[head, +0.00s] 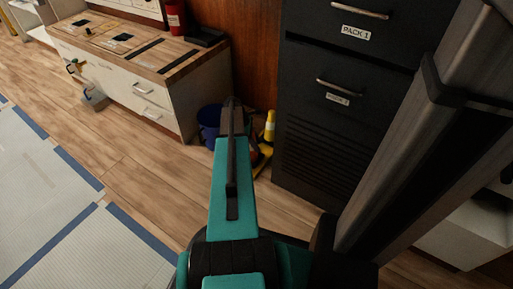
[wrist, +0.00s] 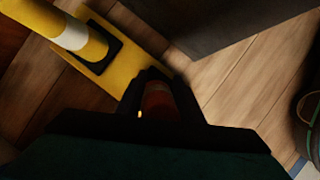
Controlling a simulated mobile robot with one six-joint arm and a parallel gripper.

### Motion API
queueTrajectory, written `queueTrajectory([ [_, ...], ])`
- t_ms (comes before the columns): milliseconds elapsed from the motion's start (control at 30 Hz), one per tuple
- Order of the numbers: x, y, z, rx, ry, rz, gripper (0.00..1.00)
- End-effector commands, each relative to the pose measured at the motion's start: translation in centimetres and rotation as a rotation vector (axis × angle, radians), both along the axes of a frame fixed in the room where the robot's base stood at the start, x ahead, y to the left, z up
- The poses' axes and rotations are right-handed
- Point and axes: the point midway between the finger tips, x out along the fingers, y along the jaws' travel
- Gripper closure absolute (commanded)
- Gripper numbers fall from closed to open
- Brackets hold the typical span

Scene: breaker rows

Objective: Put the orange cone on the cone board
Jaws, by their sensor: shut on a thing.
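My gripper (wrist: 154,76) is shut on the orange cone (wrist: 160,100), which shows dark reddish between the fingers in the wrist view. Its lower end is hidden. In the head view a small orange-red patch (head: 254,151) shows beside my teal arm, and the arm hides the gripper. The yellow cone board (wrist: 111,58) lies on the floor ahead and to the left of the fingers in the wrist view. In the head view this cone (head: 270,127) is right of my arm.
A dark cabinet (head: 335,115) stands close on the right of the board. A blue bucket (head: 209,124) is left of my arm, near the wooden-topped counter (head: 165,60). A dark rounded thing (wrist: 308,120) is at the wrist view's right edge. Open floor lies left.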

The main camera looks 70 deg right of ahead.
Motion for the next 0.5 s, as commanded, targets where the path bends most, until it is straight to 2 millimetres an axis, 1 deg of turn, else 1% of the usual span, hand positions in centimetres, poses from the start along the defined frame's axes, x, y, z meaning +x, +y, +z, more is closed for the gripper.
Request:
queueTrajectory([
  [33, 0.02, -0.04, -0.87, -0.001, 0.000, 0.000, 1.00],
  [133, 0.02, -0.05, -1.46, -0.002, 0.000, 0.001, 1.00],
  [500, 0.03, -0.02, -1.59, -0.002, 0.000, 0.001, 1.00],
])
